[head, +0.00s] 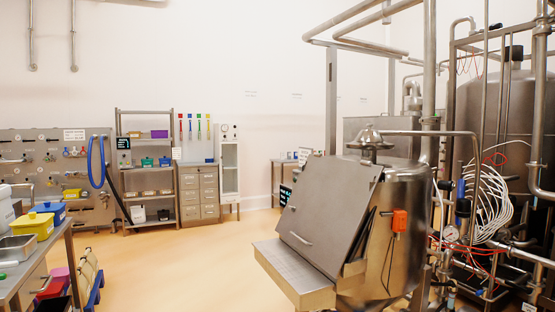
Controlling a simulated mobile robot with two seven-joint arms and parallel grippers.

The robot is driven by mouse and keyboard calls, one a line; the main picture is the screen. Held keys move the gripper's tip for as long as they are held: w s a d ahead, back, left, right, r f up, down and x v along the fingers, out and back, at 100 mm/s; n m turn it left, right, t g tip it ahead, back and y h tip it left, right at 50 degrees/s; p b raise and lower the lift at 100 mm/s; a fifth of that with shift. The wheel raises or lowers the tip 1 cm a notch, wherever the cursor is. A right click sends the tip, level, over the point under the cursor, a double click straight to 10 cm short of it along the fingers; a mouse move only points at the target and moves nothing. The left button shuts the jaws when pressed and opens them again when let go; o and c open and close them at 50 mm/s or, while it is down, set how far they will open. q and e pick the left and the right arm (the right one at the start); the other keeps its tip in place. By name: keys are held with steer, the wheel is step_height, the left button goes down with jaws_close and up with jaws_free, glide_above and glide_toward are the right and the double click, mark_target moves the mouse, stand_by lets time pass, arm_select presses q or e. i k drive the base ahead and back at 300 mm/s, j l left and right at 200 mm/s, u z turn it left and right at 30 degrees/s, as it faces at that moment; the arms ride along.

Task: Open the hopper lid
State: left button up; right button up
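The powder hopper (405,215) is a steel vessel at the right of centre in the head view. Its lid (330,205) is a flat grey panel, slanting down toward the lower left over the front opening. A thin bar handle (300,238) sits near the lid's lower edge. A narrow dark shape shows beside the lid's right edge; I cannot tell whether it is a gap. A steel ledge (292,275) juts out below the lid. Neither of my grippers shows in this view.
An orange switch box (399,220) is on the hopper's right side. Pipes, hoses and a large tank (505,105) crowd the right. A table (35,262) with bins is at the left. The floor (180,265) between the table and the hopper is clear.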

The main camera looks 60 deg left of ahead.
mark_target(331, 198)
steer(key=i+j+u, duration=0.1)
steer(key=j+u, duration=0.3)
steer(key=i+j+u, duration=0.1)
steer(key=j+u, duration=0.25)
steer(key=i+j+u, duration=0.35)
steer(key=i+j, duration=0.65)
steer(key=j, duration=0.15)
steer(key=i+j+u, duration=0.1)
steer(key=i+j, duration=0.45)
steer(key=u, duration=2.85)
steer(key=k+l+u, duration=0.15)
steer(key=k, duration=0.25)
